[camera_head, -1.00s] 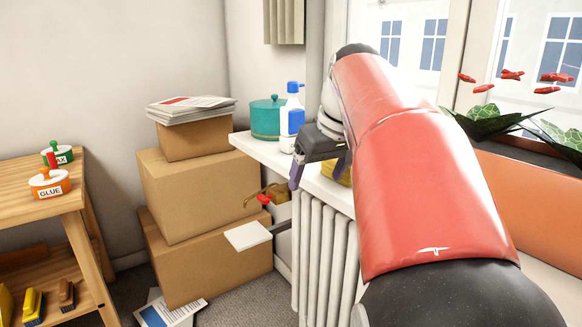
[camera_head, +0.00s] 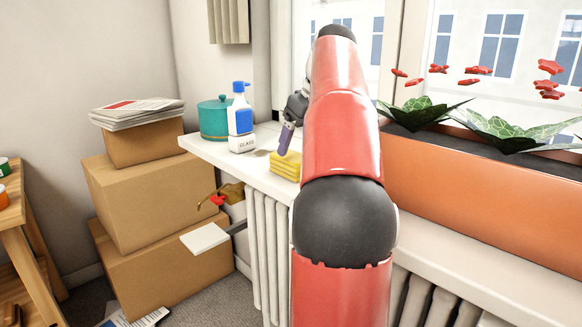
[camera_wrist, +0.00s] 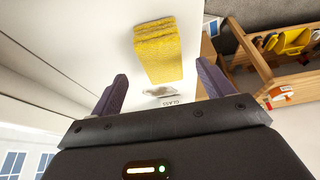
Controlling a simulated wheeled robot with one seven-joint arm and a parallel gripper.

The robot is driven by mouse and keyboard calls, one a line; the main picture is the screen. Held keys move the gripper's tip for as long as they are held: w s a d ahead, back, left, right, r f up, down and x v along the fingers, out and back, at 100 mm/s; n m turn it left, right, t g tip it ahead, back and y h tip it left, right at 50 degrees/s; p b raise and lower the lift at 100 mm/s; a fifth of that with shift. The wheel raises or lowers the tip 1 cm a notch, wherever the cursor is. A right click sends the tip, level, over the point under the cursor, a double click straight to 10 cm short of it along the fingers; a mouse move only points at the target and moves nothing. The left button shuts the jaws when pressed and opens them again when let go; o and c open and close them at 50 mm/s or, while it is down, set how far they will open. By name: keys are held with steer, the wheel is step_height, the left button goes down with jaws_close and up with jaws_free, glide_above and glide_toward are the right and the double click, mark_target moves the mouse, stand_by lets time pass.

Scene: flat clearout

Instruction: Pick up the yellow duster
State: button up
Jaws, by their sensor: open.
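The yellow duster (camera_head: 286,165) is a folded stack of yellow cloth lying on the white windowsill (camera_head: 214,152), near its front edge. My arm partly covers its right side in the head view. In the wrist view the duster (camera_wrist: 158,50) shows beyond the fingertips, roughly in line with the gap between them. My gripper (camera_head: 286,140) is just above and behind the duster in the head view. Its purple fingers (camera_wrist: 160,86) are spread apart with nothing between them. I cannot tell how high the fingertips are above the sill.
A blue and white spray bottle (camera_head: 240,116) with a GLASS label and a teal pot (camera_head: 215,118) stand on the sill left of the duster. An orange planter (camera_head: 480,215) is on the right. A radiator (camera_head: 268,245) and stacked boxes (camera_head: 135,190) are below and left.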

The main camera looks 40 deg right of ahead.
mark_target(292, 156)
steer(key=x, duration=0.2)
steer(key=b+x, duration=0.1)
steer(key=x, duration=0.2)
steer(key=shift+w+a+r, duration=0.15)
steer(key=shift+w, duration=0.1)
steer(key=shift+w+f, duration=0.2)
steer(key=shift+f, duration=0.25)
steer(key=shift+f, duration=0.25)
steer(key=shift+c, duration=0.3)
steer(key=c, duration=1)
steer(key=shift+r, duration=0.15)
step_height(292, 156, up, 8)
steer(key=p, duration=0.2)
steer(key=shift+p, duration=0.4)
steer(key=shift+r, duration=1.1)
